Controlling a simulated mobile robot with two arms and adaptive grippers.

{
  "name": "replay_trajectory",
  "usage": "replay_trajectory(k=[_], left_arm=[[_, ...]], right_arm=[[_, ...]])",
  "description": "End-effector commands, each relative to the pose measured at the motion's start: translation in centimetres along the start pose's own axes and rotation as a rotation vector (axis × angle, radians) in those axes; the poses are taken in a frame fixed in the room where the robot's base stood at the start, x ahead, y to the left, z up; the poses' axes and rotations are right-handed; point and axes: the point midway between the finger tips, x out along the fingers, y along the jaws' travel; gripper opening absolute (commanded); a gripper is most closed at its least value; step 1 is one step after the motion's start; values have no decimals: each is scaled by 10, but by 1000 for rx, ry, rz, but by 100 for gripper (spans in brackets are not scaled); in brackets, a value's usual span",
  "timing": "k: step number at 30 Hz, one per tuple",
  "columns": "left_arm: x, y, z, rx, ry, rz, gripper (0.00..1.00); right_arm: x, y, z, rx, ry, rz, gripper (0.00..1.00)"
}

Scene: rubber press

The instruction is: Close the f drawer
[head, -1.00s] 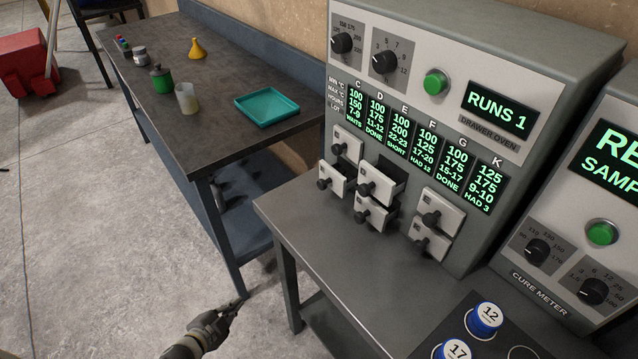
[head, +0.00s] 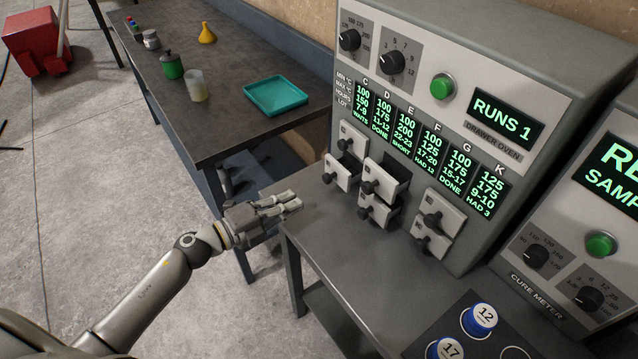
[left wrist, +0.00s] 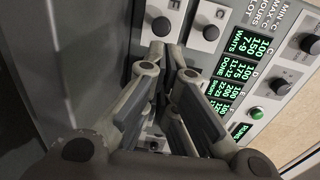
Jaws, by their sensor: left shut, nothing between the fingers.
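The drawer oven (head: 425,110) has small white drawers with black knobs low on its front. One middle drawer (head: 381,184) sticks out, with its dark inside showing behind the front. The lower left drawer (head: 340,174) also stands forward. The drawer letters are too small to read in the head view, so I cannot tell which one is F. My left gripper (head: 293,201) is shut and empty, left of the drawers by the oven table's left corner. In the left wrist view its fingers (left wrist: 168,72) point toward the oven front, with two knobs beyond them. My right gripper is not in view.
The oven stands on a grey table (head: 350,270) with clear room before the drawers. Behind is a bench with a teal tray (head: 276,95).

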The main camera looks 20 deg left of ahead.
Motion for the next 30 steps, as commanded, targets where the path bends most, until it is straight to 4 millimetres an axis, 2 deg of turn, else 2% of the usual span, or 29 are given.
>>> replay_trajectory(k=[6, 12, 18, 30], left_arm=[[45, -4, 1, -3, -2, -3, 0], [73, -2, 0, -3, -1, -2, 0], [84, 0, 0, -2, -1, 0, 0], [88, 0, 0, -1, 0, -1, 0]], right_arm=[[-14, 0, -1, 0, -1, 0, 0], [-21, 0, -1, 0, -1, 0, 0], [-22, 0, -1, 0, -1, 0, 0], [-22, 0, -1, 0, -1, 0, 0]])
